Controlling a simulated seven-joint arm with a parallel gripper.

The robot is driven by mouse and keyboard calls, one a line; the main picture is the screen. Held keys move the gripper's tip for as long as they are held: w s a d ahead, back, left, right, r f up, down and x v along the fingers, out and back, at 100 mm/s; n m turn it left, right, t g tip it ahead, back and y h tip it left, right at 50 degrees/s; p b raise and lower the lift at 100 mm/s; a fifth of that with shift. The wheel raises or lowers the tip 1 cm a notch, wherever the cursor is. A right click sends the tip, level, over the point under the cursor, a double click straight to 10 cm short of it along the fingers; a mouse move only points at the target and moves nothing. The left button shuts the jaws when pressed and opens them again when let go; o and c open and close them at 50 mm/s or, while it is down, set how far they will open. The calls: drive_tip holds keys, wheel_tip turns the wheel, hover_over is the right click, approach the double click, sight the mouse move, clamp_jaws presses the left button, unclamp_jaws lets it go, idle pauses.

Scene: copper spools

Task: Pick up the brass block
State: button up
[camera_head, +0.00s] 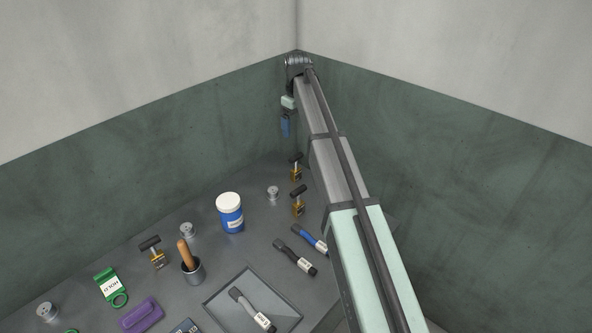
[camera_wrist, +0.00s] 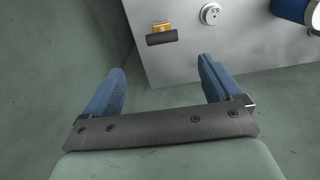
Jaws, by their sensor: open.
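Several small brass blocks with dark T-shaped handles stand on the grey table. Two are at the back near my arm, a farther brass block (camera_head: 297,177) and a nearer brass block (camera_head: 298,210). Another brass block (camera_head: 158,260) is at left. One brass block (camera_wrist: 162,28) shows near the top of the wrist view, partly behind its dark handle; I cannot tell which one it is. My gripper (camera_head: 286,125) hangs above the back corner of the table. In the wrist view its blue fingers (camera_wrist: 160,85) are wide apart with nothing between them, away from the block.
A metal spool (camera_head: 273,192) and a blue jar (camera_head: 231,214) with a white lid stand near the back blocks. Dark-handled tools (camera_head: 295,257), a cup (camera_head: 192,271) with a wooden handle and a shallow tray (camera_head: 222,298) are nearer. Green-grey walls (camera_head: 236,120) meet behind my gripper.

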sight(296, 156)
wheel_tip(296, 156, down, 8)
drive_tip(key=shift+f, duration=0.1)
drive_tip(key=shift+s+a+f, duration=0.15)
drive_tip(key=shift+f, duration=2.4)
clamp_jaws()
